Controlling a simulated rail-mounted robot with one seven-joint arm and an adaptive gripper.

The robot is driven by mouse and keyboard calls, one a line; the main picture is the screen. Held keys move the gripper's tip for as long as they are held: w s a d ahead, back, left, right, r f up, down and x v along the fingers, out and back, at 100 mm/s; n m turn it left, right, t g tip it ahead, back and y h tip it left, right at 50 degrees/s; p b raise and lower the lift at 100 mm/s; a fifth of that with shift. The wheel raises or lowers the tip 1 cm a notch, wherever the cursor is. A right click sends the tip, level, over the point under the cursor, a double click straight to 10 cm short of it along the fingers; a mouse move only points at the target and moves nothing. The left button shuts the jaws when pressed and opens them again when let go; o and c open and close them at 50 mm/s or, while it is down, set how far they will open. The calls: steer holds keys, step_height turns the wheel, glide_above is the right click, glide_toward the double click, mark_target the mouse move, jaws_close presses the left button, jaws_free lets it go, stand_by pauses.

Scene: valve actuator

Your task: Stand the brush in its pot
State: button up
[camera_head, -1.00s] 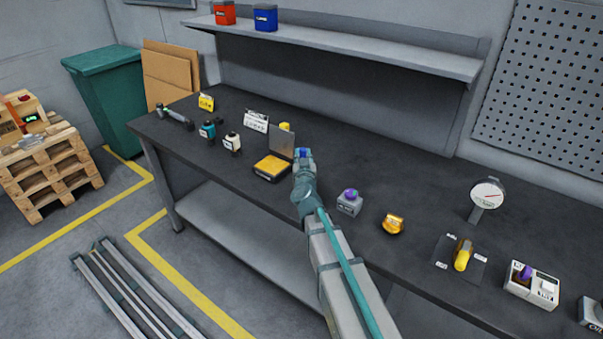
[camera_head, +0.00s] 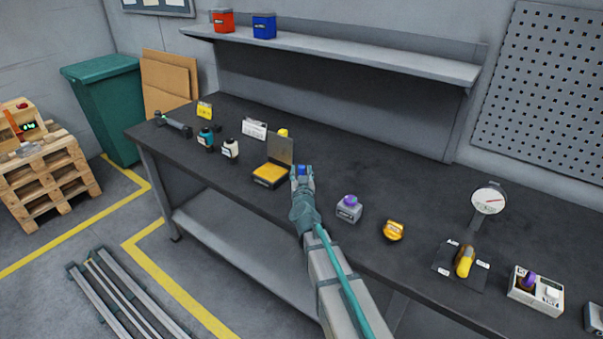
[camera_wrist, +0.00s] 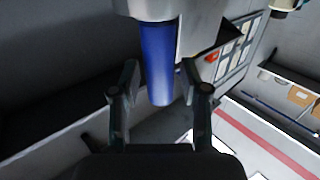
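My gripper (camera_head: 302,174) is above the bench, between an open yellow box and a grey block. In the head view, the brush (camera_head: 302,169) is a small blue patch at the fingertips. Its bristles cannot be made out. I cannot tell which container is its pot.
The dark bench (camera_head: 330,165) holds the yellow box (camera_head: 270,176) with raised lid, a grey block with purple top (camera_head: 349,210), an amber piece (camera_head: 393,231), a gauge (camera_head: 488,199), two small bottles (camera_head: 230,149) and a hammer (camera_head: 173,124). Free room lies behind my gripper.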

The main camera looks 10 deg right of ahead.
stand_by(0.3)
steer(key=shift+r, duration=0.25)
steer(key=s+a, duration=0.1)
steer(key=s, duration=1.1)
steer(key=shift+a+b, duration=0.35)
